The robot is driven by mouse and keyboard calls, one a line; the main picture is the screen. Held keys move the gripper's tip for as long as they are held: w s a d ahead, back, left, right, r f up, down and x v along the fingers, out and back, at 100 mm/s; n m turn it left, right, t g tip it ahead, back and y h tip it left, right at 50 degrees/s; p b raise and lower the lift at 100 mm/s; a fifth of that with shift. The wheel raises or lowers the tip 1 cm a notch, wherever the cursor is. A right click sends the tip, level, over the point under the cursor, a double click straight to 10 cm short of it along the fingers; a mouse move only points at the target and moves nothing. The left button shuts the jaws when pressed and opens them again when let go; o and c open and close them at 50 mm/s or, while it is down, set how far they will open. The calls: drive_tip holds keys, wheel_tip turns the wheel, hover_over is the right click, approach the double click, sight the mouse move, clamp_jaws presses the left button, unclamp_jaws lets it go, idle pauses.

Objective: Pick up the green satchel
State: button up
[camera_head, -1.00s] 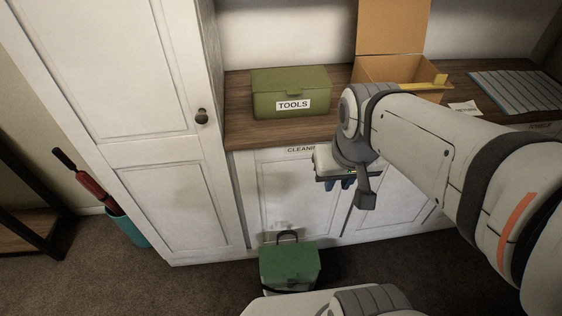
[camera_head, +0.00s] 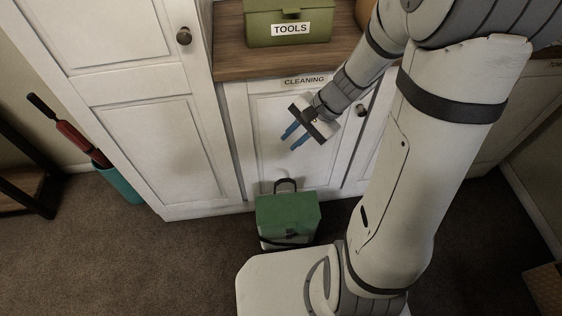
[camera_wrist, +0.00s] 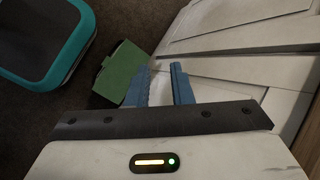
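The green satchel (camera_head: 288,212) stands on the floor in front of the white cabinet, with a green top, a paler lower part and a dark handle loop above it. My gripper (camera_head: 289,143) is above the satchel in front of the cabinet door, apart from it. Its two blue fingers are spread, with nothing between them. In the wrist view, the satchel (camera_wrist: 122,68) lies just left of the fingertips of my gripper (camera_wrist: 160,67), and a finger hides part of it.
The white cabinet (camera_head: 180,150) with its doors stands close behind the satchel. A green TOOLS box (camera_head: 288,22) sits on the wooden counter (camera_head: 232,60). A teal bin (camera_head: 122,187) holding a red-handled item stands at the left. Carpet left of the satchel is clear.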

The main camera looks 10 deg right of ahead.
drive_tip(key=w+d+f+m+t+y+b, duration=0.1)
drive_tip(key=w+d+f+m+b, duration=0.2)
drive_tip(key=f, duration=0.8)
drive_tip(key=w+f+m+t+y+b, duration=0.1)
drive_tip(key=w+f+m+b, duration=0.4)
drive_tip(key=f, duration=0.5)
drive_tip(key=m+t+h+b, duration=0.2)
drive_tip(key=m+t+b, duration=0.15)
drive_tip(key=m, duration=0.55)
hover_over(305, 194)
drive_tip(key=shift+g, duration=0.35)
drive_tip(key=f, duration=1.9)
drive_tip(key=shift+s+d+b, duration=0.4)
drive_tip(key=shift+x, duration=0.95)
drive_tip(key=b+x, duration=0.2)
drive_tip(key=x, duration=0.4)
drive_tip(key=shift+r, duration=0.15)
drive_tip(key=shift+c, duration=0.3)
clamp_jaws()
drive_tip(key=shift+w+r, duration=0.1)
